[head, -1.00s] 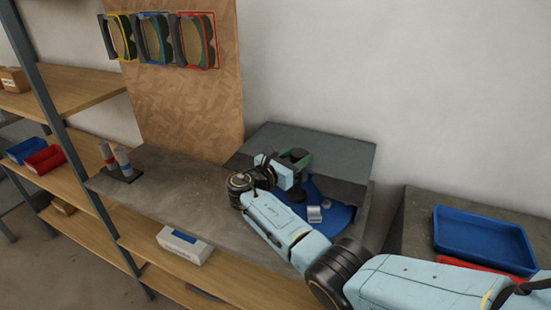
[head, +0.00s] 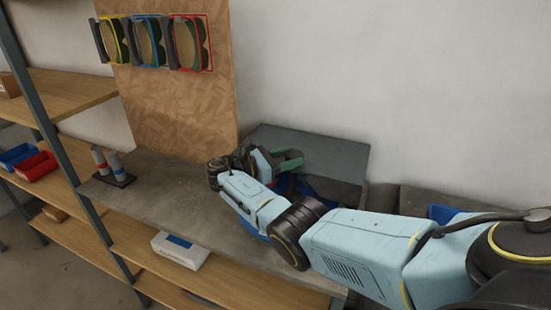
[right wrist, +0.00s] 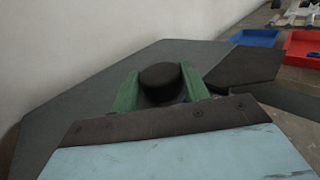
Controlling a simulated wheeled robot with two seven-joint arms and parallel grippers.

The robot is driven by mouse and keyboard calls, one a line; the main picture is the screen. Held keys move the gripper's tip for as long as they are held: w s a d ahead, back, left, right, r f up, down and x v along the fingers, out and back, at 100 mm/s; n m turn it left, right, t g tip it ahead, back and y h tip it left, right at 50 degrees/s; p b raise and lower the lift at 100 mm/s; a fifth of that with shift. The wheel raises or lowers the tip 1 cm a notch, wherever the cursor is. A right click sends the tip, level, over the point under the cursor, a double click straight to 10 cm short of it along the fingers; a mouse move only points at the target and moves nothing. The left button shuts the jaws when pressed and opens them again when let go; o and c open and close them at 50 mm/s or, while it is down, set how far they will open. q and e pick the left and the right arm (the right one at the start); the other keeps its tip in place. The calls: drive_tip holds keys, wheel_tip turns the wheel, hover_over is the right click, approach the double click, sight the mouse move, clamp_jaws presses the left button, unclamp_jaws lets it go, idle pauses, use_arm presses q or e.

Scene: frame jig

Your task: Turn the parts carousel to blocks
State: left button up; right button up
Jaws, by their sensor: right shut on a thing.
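The parts carousel is a blue disc (head: 325,192) under a grey housing (head: 312,146) on the bench in the head view. My right arm covers most of it, and any parts on it are hidden. My right gripper (head: 286,162) is over the carousel with its green fingers. In the right wrist view, the fingers of my right gripper (right wrist: 160,88) are shut on a dark round knob (right wrist: 160,74), one on each side. Which station of the carousel faces front cannot be told. My left gripper is not in view.
The bench (head: 160,190) holds a stand with two grey cylinders (head: 113,165). A white box (head: 181,249) lies on the shelf below. Three framed pieces hang on the wooden board (head: 178,110). A blue tray (head: 443,213) is partly behind my arm. Blue and red bins sit at left.

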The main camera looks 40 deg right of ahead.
drive_tip(key=shift+g, duration=0.3)
idle(0.4)
drive_tip(key=o, duration=1.4)
drive_tip(key=shift+c, duration=0.2)
drive_tip(key=b+v, duration=0.7)
drive_tip(key=v, duration=0.6)
drive_tip(key=shift+a+r+b, duration=0.15)
drive_tip(key=shift+a+b, duration=0.05)
drive_tip(key=shift+b, duration=0.15)
